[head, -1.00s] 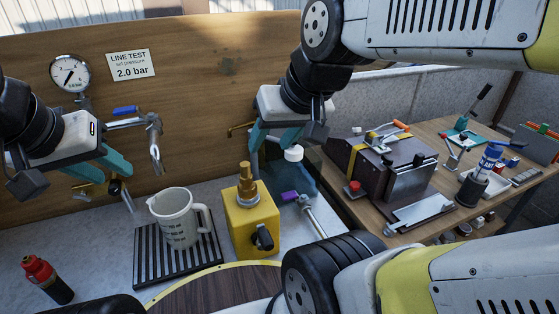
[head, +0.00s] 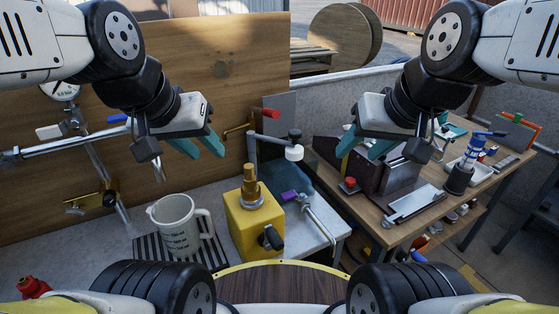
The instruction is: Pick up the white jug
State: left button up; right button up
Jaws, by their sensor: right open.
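The white jug (head: 177,229) with dark measuring marks stands upright on a black slatted tray (head: 147,246) at the left of the grey bench, its handle (head: 205,222) facing right. My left gripper (head: 208,156) is above the jug in the picture, apart from it, with its teal fingers spread and nothing between them. My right gripper (head: 358,155) is far to the right, in front of the dark machine on the side table, with its teal fingers open and empty.
A yellow block with a brass fitting (head: 254,222) stands just right of the jug. Pipework with a brass valve (head: 102,200) is on the left against the wooden board (head: 225,70). A red-capped bottle (head: 33,287) is at the lower left. A wooden side table (head: 395,235) is right.

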aim_at(174, 215)
jog(key=k+l+u, duration=0.25)
jog(key=u, duration=0.2)
jog(key=k+l+u, duration=0.1)
jog(key=k+u, duration=0.4)
